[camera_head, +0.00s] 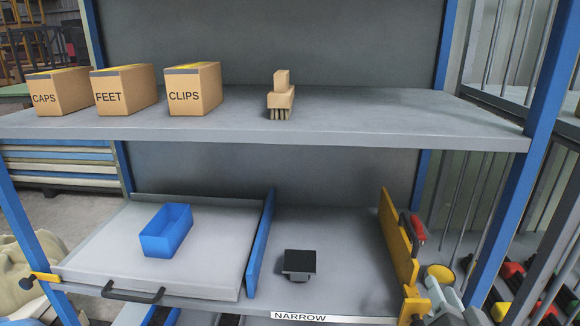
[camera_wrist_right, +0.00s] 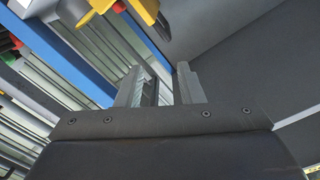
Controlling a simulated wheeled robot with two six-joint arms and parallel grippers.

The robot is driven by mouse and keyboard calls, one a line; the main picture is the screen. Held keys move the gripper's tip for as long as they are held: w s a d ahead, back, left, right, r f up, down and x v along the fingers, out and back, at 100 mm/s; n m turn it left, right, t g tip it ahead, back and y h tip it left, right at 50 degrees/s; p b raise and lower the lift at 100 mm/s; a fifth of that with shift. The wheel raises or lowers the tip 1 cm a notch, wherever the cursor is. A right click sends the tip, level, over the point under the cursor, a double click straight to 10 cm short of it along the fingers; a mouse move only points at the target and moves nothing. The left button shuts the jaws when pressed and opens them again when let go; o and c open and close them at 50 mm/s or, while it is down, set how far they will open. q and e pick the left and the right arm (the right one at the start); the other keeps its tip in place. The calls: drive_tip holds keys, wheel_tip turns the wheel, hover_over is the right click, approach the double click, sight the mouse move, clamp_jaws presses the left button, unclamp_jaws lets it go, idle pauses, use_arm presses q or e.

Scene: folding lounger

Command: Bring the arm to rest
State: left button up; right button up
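My right gripper (camera_wrist_right: 161,70) shows in the right wrist view with its two grey fingers apart and nothing between them. In the head view, part of my right arm is at the lower right edge, beside the shelf's right post, and its fingers are hard to make out there. My left gripper is not in view.
A blue-posted shelf rack has labelled boxes (camera_head: 194,89) and a brush (camera_head: 280,97) on its upper board (camera_head: 350,118). Below are a tray (camera_head: 95,255) with a blue bin (camera_head: 167,231), a blue divider (camera_head: 260,245), a black block (camera_head: 299,263) and a yellow divider (camera_head: 396,235).

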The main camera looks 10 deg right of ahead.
drive_tip(key=s+a+f+n+g+y, duration=0.25)
drive_tip(key=s+f+n+g, duration=0.55)
drive_tip(key=s+f+g, duration=0.9)
drive_tip(key=s+f+t, duration=0.1)
drive_tip(key=s+f, duration=0.1)
drive_tip(key=f, duration=1.4)
drive_tip(key=s+f+t, duration=0.1)
drive_tip(key=s+f, duration=0.1)
drive_tip(key=f, duration=1.4)
drive_tip(key=s+f+g, duration=0.1)
drive_tip(key=s+f, duration=1.3)
drive_tip(key=shift+s+a+f+n+y, duration=0.15)
drive_tip(key=shift+a+f+n+y, duration=0.2)
drive_tip(key=shift+a+n+y, duration=0.1)
drive_tip(key=shift+s, duration=0.1)
